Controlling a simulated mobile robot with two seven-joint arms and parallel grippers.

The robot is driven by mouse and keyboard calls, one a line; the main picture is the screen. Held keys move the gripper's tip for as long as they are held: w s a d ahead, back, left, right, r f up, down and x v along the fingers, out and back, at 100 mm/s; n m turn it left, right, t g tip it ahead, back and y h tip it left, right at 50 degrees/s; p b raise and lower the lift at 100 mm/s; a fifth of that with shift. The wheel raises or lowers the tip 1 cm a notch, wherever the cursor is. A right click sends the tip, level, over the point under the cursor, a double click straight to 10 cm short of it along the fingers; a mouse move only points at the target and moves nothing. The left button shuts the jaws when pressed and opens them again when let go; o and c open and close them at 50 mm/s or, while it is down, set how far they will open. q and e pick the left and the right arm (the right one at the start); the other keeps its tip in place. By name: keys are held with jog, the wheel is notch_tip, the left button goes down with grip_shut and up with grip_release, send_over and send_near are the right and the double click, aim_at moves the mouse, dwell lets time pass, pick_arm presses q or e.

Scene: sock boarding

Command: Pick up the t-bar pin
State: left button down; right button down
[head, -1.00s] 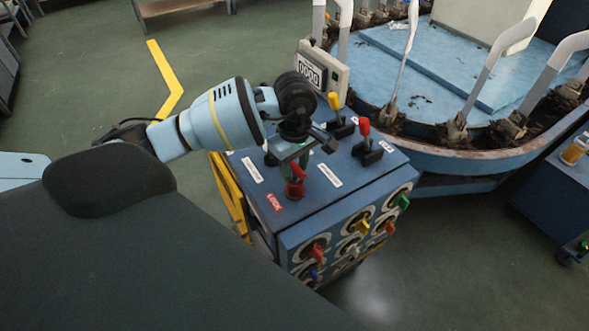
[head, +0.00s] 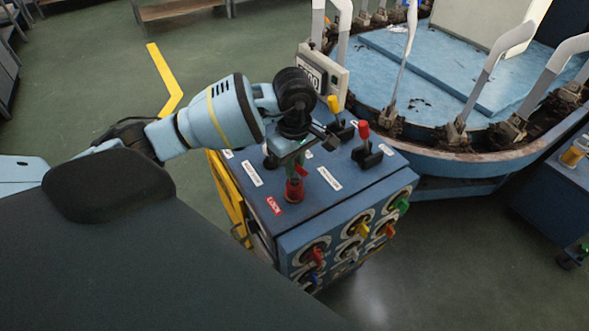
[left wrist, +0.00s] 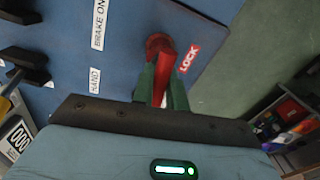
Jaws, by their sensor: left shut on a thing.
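The red t-bar pin (head: 294,192) stands upright in the top of the blue control box (head: 308,210), beside the red LOCK label. My left gripper (head: 295,172) reaches down over it from above, its green fingers around the pin's upper part. In the left wrist view the gripper (left wrist: 163,82) is shut on the red pin (left wrist: 158,44), with the fingers on either side of the red handle. The pin's lower end meets the box top at a round red base. My right gripper is not in view.
A yellow lever (head: 335,105) and a red lever (head: 364,132) stand on the box behind the pin. A counter display (head: 322,72) is at its far edge. Coloured knobs line the box front. The blue round machine (head: 440,165) is at the right.

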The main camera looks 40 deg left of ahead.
pick_arm(q)
notch_tip(320, 180, up, 7)
jog(key=shift+r, duration=0.7)
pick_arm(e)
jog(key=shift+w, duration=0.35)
pick_arm(q)
jog(key=shift+r, duration=0.15)
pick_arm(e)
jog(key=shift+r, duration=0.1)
